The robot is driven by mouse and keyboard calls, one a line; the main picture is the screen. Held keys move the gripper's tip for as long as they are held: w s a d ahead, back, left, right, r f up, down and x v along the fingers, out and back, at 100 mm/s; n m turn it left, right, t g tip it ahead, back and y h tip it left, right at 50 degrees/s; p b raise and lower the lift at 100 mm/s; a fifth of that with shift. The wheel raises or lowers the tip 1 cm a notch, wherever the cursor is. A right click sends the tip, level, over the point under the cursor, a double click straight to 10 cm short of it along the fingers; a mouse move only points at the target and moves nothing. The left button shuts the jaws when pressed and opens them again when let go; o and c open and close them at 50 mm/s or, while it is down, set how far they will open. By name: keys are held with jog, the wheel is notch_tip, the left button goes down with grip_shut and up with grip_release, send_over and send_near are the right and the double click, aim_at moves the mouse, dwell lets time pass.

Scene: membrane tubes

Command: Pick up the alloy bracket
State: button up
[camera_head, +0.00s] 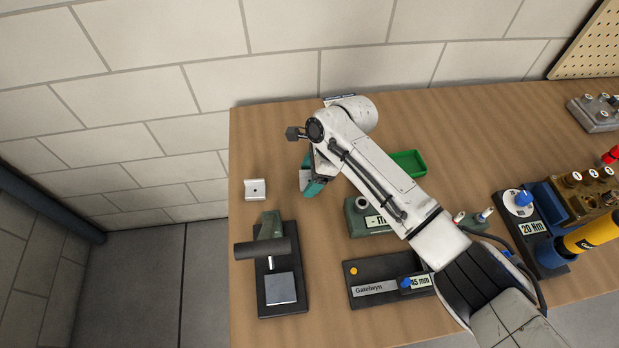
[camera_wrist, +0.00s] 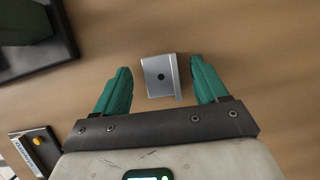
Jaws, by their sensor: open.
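In the wrist view the bracket (camera_wrist: 160,76) shows between and beyond the two teal fingers. My gripper (camera_wrist: 163,88) is open and empty, with its fingers to either side of the bracket in that view.
A dark-based press-like device (camera_head: 279,288) stands just in front of the bracket. A green tray (camera_head: 408,163), a green device with a display (camera_head: 358,222) and a black gauge block (camera_head: 375,292) are to the right.

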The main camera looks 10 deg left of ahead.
jog(key=shift+a+f, duration=0.1)
jog(key=shift+f, duration=0.15)
jog(key=shift+c, duration=0.3)
jog(key=c, duration=1.1)
